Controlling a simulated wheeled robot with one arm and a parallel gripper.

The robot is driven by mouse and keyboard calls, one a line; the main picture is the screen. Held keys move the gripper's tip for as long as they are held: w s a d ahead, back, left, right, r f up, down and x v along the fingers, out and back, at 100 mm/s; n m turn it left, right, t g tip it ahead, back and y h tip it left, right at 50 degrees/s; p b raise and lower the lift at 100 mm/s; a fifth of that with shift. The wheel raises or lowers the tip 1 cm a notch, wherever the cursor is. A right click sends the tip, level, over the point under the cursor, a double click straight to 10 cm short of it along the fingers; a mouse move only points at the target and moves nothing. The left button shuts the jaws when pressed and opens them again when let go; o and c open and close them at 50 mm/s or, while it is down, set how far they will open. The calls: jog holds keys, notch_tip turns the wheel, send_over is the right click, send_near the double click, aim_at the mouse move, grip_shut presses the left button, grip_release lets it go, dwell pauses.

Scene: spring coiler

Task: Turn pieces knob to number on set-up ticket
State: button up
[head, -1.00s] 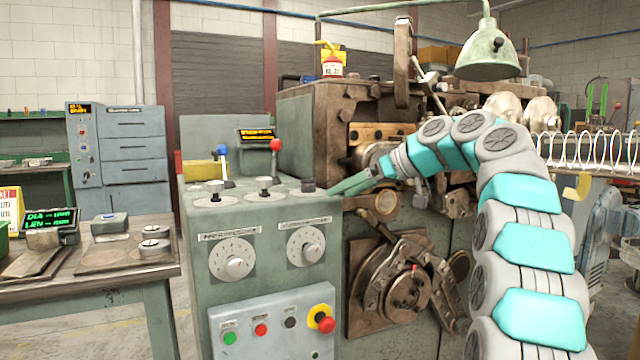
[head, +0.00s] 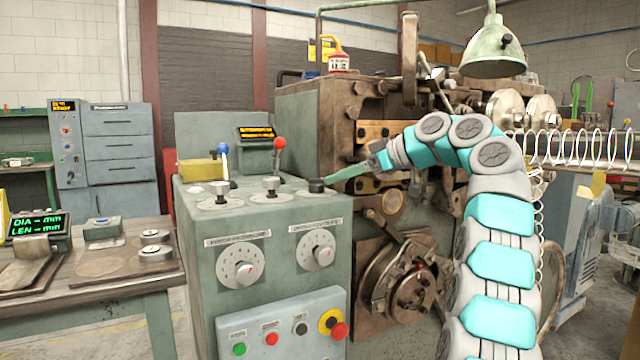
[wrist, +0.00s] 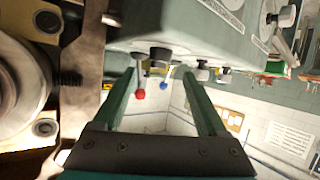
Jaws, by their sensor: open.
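The console (head: 275,305) has two round numbered dials on its front, a left dial (head: 240,262) and a right dial (head: 318,248). The strip labels above them are too small to read, so I cannot tell which is the pieces knob. Only a yellow sliver, perhaps the set-up ticket (head: 3,222), shows at the left edge; no number is visible. My gripper (head: 342,178) is open and empty, level with the console top at its right rear, near a black knob (head: 316,186). In the upside-down wrist view my gripper's fingers (wrist: 160,76) are spread, with dark console knobs beyond.
Two more top knobs (head: 272,186) and red and blue ball levers (head: 279,144) stand on the console. Push buttons and a red emergency stop (head: 339,330) sit below the dials. The coiler machine (head: 330,120) is close behind my gripper. Space before the console is clear.

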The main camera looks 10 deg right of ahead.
aim_at(319, 183)
jog(key=shift+x, duration=3.1)
jog(key=shift+c, duration=0.2)
grip_shut()
